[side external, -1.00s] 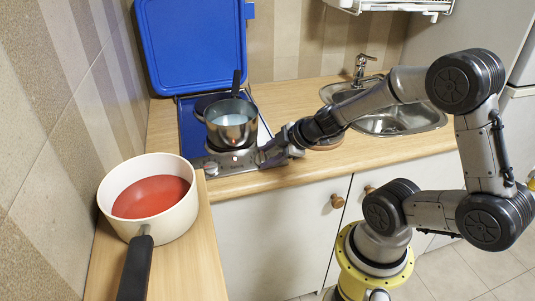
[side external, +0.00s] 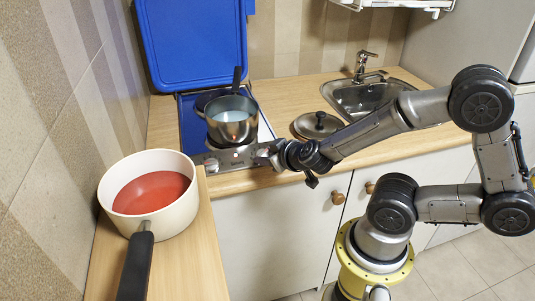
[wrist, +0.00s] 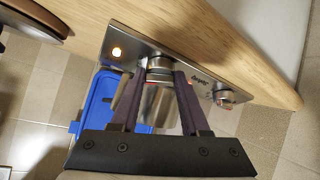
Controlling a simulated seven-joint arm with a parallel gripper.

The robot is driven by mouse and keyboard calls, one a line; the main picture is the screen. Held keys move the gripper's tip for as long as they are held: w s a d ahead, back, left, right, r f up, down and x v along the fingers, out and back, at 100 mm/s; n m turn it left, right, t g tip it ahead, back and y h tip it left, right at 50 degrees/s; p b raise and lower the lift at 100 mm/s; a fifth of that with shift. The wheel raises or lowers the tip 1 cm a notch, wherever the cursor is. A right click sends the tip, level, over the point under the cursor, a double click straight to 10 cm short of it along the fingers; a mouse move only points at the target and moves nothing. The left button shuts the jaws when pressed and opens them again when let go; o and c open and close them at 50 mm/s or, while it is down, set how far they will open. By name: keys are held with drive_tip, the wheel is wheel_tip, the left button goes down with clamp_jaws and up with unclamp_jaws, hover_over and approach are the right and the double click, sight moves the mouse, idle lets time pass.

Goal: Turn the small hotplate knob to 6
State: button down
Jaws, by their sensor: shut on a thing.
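The hob's steel front panel (wrist: 195,72) carries two knobs. In the wrist view my gripper (wrist: 160,72) is shut on one round steel knob (wrist: 160,62), one finger on each side of it. The other knob (wrist: 225,97) stands free to the right, past the printed lettering. In the side view my gripper (side external: 264,155) is at the right end of the panel, and the free knob (side external: 211,165) is at the left end. I cannot read any dial numbers or a pointer.
A steel pot (side external: 232,124) stands on the hob, under the raised blue lid (side external: 195,45). A round pan lid (side external: 317,125) lies on the counter right of the hob, close to my arm. A cream pan (side external: 118,218) with red contents is at the left front.

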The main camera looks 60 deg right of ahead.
drive_tip(key=m+h, duration=0.1)
drive_tip(key=m, duration=0.1)
drive_tip(key=m+g, duration=0.1)
drive_tip(key=m, duration=0.1)
drive_tip(key=m+h, duration=0.1)
drive_tip(key=m, duration=0.1)
drive_tip(key=shift+w+a+g+h, duration=0.2)
drive_tip(key=shift+a+g+h, duration=0.1)
drive_tip(key=shift+m, duration=0.3)
drive_tip(key=shift+f, duration=0.1)
drive_tip(key=shift+c, duration=2)
unclamp_jaws()
drive_tip(key=v, duration=1.4)
drive_tip(key=shift+w, duration=0.15)
